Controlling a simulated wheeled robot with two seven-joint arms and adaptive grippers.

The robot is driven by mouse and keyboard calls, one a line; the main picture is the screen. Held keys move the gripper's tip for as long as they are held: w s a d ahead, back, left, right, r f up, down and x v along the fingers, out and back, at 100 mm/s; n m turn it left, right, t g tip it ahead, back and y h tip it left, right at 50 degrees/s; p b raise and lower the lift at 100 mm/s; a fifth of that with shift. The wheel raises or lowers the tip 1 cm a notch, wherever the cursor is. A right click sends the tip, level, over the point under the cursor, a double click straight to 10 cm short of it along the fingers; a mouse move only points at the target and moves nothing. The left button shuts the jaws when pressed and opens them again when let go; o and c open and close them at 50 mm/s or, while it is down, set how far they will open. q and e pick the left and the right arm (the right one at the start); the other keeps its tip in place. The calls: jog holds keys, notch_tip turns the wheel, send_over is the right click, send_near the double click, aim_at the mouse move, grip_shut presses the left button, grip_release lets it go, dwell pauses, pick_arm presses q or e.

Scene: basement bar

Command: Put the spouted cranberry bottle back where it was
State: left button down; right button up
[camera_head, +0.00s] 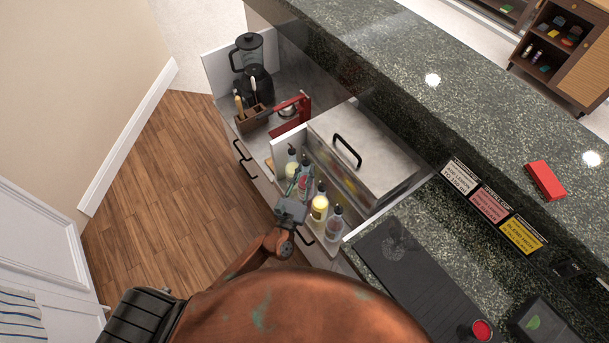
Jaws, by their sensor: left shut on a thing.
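Several spouted bottles stand in a row in the narrow rack in front of the steel ice bin. A bottle with reddish contents (305,185) sits in the row at my left gripper (297,190). The gripper is shut on it, and my gripper body hides part of it. Yellow bottles stand on both sides, one behind (292,167) and one nearer (320,205). A pale, clear bottle (335,224) is at the near end. The labels are too small to read. The held bottle looks about upright; I cannot tell whether its base touches the rack. My right gripper is not in view.
The lidded ice bin (365,150) stands right of the rack. The granite counter (440,85) rises beyond. A dark mat (415,275) lies at right. Floor is clear left.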

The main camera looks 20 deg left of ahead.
aim_at(303, 181)
pick_arm(q)
jog(key=shift+w+f+b, duration=0.2)
jog(key=shift+f+b, duration=0.1)
jog(key=shift+f, duration=1.45)
jog(key=c, duration=1.8)
grip_release()
jog(key=shift+f, duration=0.1)
jog(key=v, duration=1.2)
jog(key=shift+r, duration=0.2)
